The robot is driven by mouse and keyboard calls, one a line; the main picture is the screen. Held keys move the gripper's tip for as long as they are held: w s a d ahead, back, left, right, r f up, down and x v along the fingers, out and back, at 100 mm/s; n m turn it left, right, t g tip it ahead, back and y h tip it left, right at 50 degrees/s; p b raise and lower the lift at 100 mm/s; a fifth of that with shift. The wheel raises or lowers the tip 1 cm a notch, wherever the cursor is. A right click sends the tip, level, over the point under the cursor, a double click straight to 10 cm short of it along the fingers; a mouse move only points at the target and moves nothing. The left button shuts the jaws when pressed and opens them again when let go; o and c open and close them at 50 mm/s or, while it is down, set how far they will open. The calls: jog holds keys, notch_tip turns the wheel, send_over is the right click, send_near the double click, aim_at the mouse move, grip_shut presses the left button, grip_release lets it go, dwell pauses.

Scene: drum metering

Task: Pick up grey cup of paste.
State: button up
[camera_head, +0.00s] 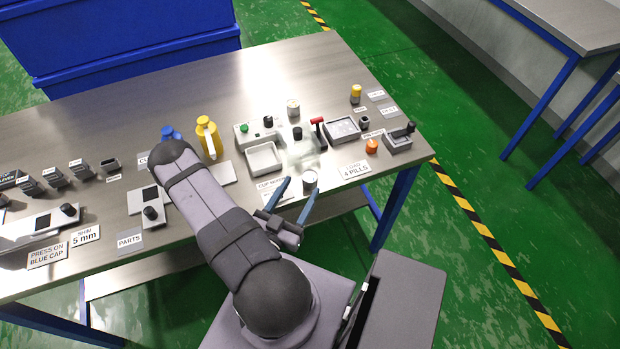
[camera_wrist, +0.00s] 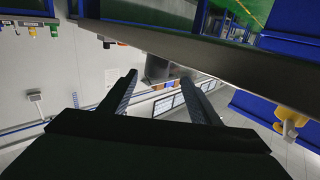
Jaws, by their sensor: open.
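A small grey cup with pale contents (camera_head: 310,177) stands on the front edge area of the metal table, in the head view. My gripper (camera_head: 300,187) is open, with its two blue-grey fingers pointing at the cup from the front. The cup is just beyond the fingertips, closer to the right finger; I cannot tell whether they touch. In the wrist view my gripper (camera_wrist: 158,82) shows its fingers spread apart and empty. A dark grey rounded body (camera_wrist: 157,68) lies beyond the gap between them, probably the cup, with its top not clear.
A white tray (camera_head: 264,158) and a green-button device (camera_head: 243,129) are behind my gripper. A red-handled lever (camera_head: 318,134), a grey tray (camera_head: 342,130) and an orange cap (camera_head: 371,146) lie to the right. A similar pale-topped cup (camera_head: 293,107) stands farther back.

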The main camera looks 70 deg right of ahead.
aim_at(306, 182)
jog(key=shift+d, duration=0.4)
jog(key=shift+s+d+r+p, duration=0.15)
jog(key=shift+s+d+p, duration=0.1)
jog(key=shift+d+p, duration=0.4)
jog(key=shift+s+d+r+p, duration=0.1)
jog(key=shift+s+d+p, duration=0.1)
jog(key=shift+d+p, duration=0.4)
jog(key=shift+d+f, duration=0.15)
jog(key=shift+d, duration=1.2)
jog(key=c, duration=1.2)
